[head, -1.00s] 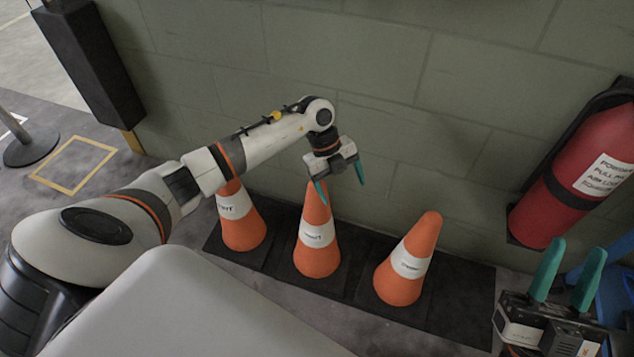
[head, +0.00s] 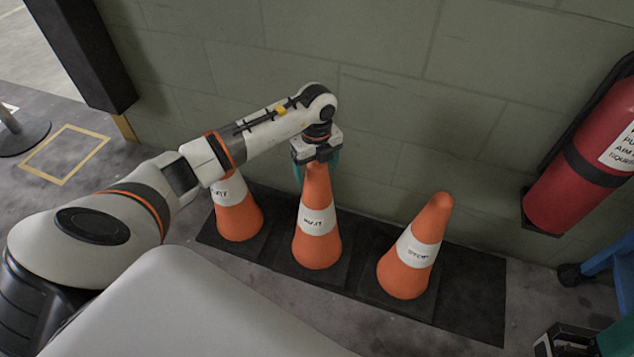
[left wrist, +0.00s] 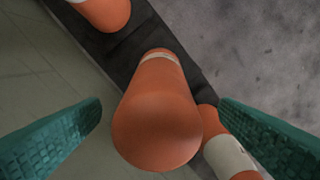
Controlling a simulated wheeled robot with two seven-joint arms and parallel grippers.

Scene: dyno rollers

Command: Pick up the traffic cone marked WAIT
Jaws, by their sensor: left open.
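Three orange cones with white bands stand in a row. The middle cone (head: 317,245) has a band that reads WAIT. The right cone (head: 403,277) appears to read STOP. The left cone (head: 239,221) has a partly covered label that I cannot read surely. My left gripper (head: 316,176) is open at the top of the middle cone, with a teal finger on either side. In the left wrist view the middle cone's tip (left wrist: 157,128) lies between the spread fingers, with gaps visible. My right gripper (head: 602,340) is mostly cut off at the lower right corner.
The cones stand on a black mat (head: 470,300) along a block wall (head: 400,110). A red fire extinguisher (head: 580,170) hangs on the wall at right. A black post (head: 85,50) stands at left.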

